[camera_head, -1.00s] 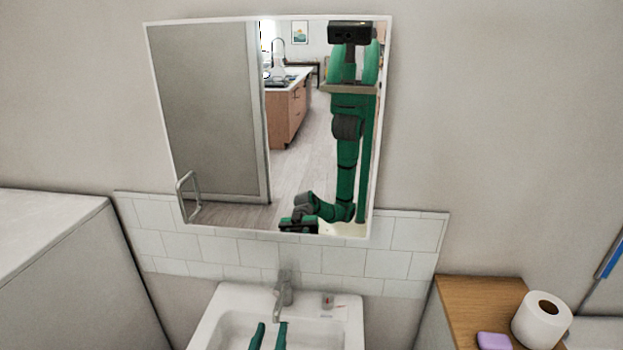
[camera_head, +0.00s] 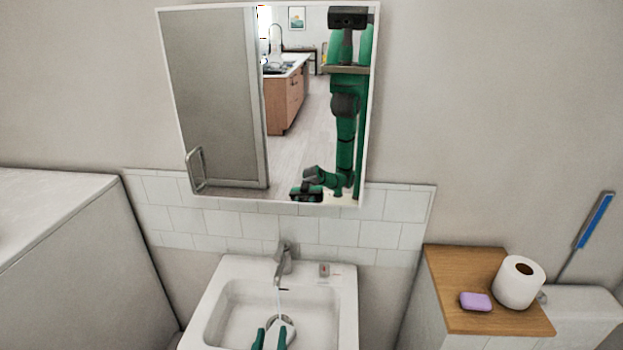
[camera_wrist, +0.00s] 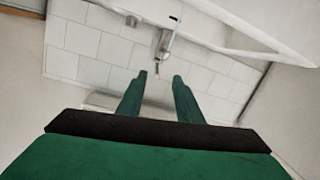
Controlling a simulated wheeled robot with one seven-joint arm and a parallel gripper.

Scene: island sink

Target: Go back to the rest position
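My gripper (camera_head: 269,338) shows at the bottom edge of the head view as two green fingers over the white sink (camera_head: 215,305). In the wrist view the fingers (camera_wrist: 158,88) stand apart with nothing between them. The grey faucet (camera_head: 284,262) is at the back of the sink, beyond my gripper; it also shows in the wrist view (camera_wrist: 166,40). A thin pale streak like water hangs below its spout. A pale rounded shape lies beside the fingers in the basin; I cannot tell what it is.
A mirror cabinet (camera_head: 222,100) hangs above the tiles and reflects my green body. On the right, a wooden ledge (camera_head: 457,265) holds a purple soap (camera_head: 476,301) and a toilet roll (camera_head: 519,282). A grey-white box-like unit (camera_head: 80,240) stands left. A blue-handled brush (camera_head: 594,219) is far right.

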